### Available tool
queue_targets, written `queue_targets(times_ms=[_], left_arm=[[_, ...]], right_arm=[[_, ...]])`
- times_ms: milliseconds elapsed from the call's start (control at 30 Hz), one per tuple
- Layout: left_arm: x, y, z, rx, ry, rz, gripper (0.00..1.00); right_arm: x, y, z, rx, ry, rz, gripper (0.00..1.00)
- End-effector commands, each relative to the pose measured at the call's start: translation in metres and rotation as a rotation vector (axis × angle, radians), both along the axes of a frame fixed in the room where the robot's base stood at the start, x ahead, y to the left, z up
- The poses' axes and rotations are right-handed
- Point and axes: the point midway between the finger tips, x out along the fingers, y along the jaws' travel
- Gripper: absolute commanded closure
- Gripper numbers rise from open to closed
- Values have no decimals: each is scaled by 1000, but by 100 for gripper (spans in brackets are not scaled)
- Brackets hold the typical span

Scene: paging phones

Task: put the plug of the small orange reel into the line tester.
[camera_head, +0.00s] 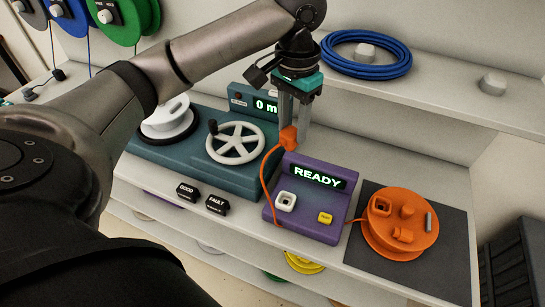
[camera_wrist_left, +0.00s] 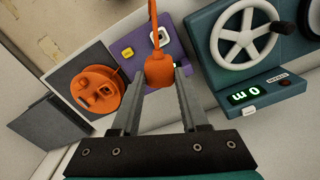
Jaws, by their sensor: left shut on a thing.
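My left gripper (camera_head: 291,128) points down behind the purple line tester (camera_head: 272,212) and is shut on the orange plug (camera_head: 288,138). In the left wrist view the plug (camera_wrist_left: 160,72) sits between the fingertips. The plug is in the air, apart from the tester's white-rimmed socket (camera_head: 286,201). The tester's display reads READY, and a yellow button (camera_head: 325,217) is beside the socket. An orange cord (camera_head: 263,180) hangs from the plug down the tester's left side. The small orange reel (camera_head: 380,240) lies flat right of the tester. My right gripper is out of view.
The reel lies on a dark mat (camera_head: 455,265). A teal winding machine (camera_head: 180,155) with a white handwheel (camera_head: 235,143) stands left of the tester. Black GOOD and FAULT blocks (camera_head: 217,204) lie in front. A blue cable coil (camera_head: 366,72) is on the shelf above.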

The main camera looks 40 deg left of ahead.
Motion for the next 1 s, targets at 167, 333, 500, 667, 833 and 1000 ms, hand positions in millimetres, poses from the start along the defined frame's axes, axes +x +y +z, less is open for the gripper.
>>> queue_targets(times_ms=[167, 333, 500, 667, 833, 1000], left_arm=[[-1, 0, -24, 1, 4, 1, 100], [-2, 1, -70, 1, 7, 1, 100], [-1, 1, -114, 2, 5, 2, 100], [-1, 0, -138, 1, 2, 0, 100], [-1, 0, -150, 1, 2, 0, 100], [-1, 0, -181, 1, 4, 0, 100]], right_arm=[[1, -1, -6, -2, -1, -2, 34], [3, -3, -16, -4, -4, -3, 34], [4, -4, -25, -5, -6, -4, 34], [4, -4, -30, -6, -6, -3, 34], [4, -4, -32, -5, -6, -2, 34], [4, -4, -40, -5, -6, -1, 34]])
